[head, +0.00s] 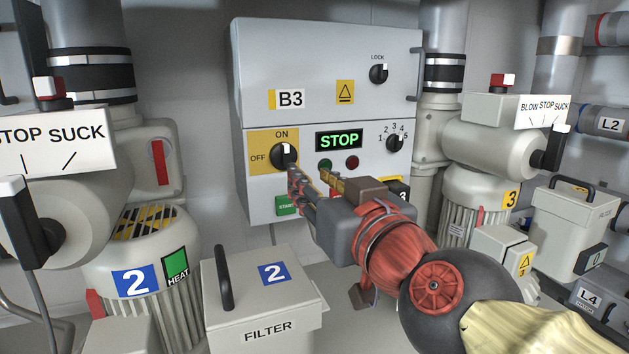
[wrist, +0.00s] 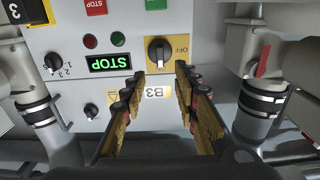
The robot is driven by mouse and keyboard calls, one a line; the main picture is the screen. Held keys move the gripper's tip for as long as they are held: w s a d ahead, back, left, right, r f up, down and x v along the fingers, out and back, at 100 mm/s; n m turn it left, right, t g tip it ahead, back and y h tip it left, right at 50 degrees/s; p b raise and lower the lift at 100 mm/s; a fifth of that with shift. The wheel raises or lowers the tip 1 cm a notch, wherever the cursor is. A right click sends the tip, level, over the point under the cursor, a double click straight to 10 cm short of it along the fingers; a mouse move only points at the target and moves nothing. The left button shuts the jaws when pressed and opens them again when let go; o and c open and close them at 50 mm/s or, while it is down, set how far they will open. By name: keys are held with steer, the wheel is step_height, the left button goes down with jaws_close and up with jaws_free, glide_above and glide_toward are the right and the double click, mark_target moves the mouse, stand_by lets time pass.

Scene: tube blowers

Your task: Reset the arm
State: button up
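My gripper (head: 308,173) is in front of the lower part of the grey B3 control box (head: 330,60), just below and right of the black ON/OFF knob (head: 284,155). In the wrist view, which is upside down, my gripper (wrist: 161,72) has its two fingers well apart with nothing between them. The ON/OFF knob (wrist: 159,50) shows just beyond the fingertips there; I cannot tell whether they touch it. The knob's white mark points up toward ON. The display (head: 339,139) reads STOP in green. My arm comes in from the lower right and hides part of the lower panel.
A filter box (head: 265,300) with a black handle stands below left of my gripper. Blower 2 (head: 150,240) is at the left and blower 3 (head: 480,190) at the right, each with a lever and red-topped switch. Pipes (head: 445,60) flank the box.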

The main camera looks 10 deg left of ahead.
steer(key=shift+f, duration=0.1)
steer(key=s+d+f+m+g+h+b, duration=0.1)
steer(key=s+d+f, duration=0.4)
steer(key=d+f, duration=0.5)
steer(key=s+d+f+m+g+h+b, duration=0.1)
steer(key=s+d+f+m+g+h, duration=0.2)
steer(key=d+f, duration=0.6)
steer(key=s+d+f+m+g+h+b, duration=0.2)
steer(key=s+d+f+g+h, duration=0.3)
steer(key=f, duration=1.6)
steer(key=s+d+h, duration=0.1)
steer(key=s+d, duration=0.2)
steer(key=d, duration=0.2)
steer(key=shift+d+m, duration=0.3)
steer(key=shift+f, duration=0.1)
